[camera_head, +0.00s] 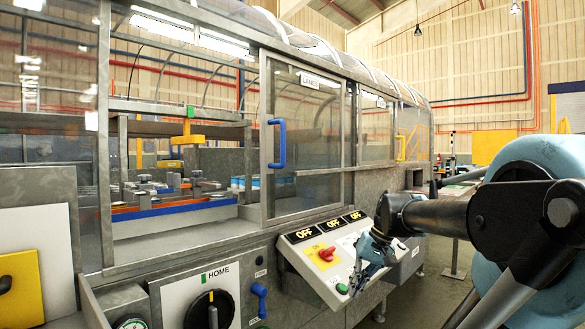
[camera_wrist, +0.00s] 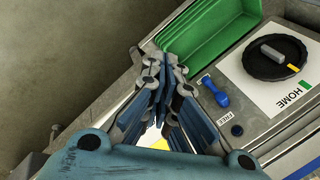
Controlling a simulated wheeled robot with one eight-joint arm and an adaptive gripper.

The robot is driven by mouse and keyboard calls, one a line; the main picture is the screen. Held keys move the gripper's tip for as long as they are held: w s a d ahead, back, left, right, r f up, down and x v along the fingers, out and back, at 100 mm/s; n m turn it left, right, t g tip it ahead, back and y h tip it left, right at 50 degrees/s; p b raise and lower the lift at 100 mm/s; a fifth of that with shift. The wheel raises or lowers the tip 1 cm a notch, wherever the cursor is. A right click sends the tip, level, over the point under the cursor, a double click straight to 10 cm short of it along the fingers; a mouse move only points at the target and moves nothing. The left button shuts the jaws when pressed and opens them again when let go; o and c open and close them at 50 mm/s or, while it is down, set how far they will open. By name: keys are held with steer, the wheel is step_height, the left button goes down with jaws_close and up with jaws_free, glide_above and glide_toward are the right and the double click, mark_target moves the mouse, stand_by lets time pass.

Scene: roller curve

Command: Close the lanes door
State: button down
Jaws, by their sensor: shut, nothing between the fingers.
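The lanes door (camera_head: 310,130) is a framed clear panel labelled LANES, with a blue upright handle (camera_head: 277,144) near its left edge. It stands at the right of an uncovered opening (camera_head: 180,225) in the machine's front, so the door is open. My gripper (camera_head: 358,288) is shut and empty, low in front of the slanted control panel, to the right of and below the blue handle. It also shows in the wrist view (camera_wrist: 163,62), with its fingers together. The door and handle are not in the wrist view.
The slanted control panel (camera_head: 310,262) with OFF displays and a red knob juts out below the door. The HOME dial (camera_head: 210,312) and a blue lever (camera_head: 259,290) are left of it. The wrist view shows a green bin (camera_wrist: 210,40). A second door with a yellow handle (camera_head: 401,148) is farther right.

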steer(key=w+a+r+n+g+y, duration=0.1)
steer(key=w+a+r+y, duration=0.25)
steer(key=w+r, duration=0.75)
steer(key=w+a+r+n+g+y, duration=0.15)
steer(key=w+r+y, duration=0.25)
steer(key=w+r, duration=0.65)
steer(key=w+a+r+g+y, duration=0.1)
steer(key=w+a+r+y, duration=0.25)
steer(key=w+r, duration=0.75)
steer(key=s+a, duration=0.6)
steer(key=a, duration=0.5)
steer(key=shift+s+y, duration=0.25)
steer(key=shift+y, duration=0.15)
steer(key=shift+a+t, duration=0.1)
steer(key=shift+t, duration=0.15)
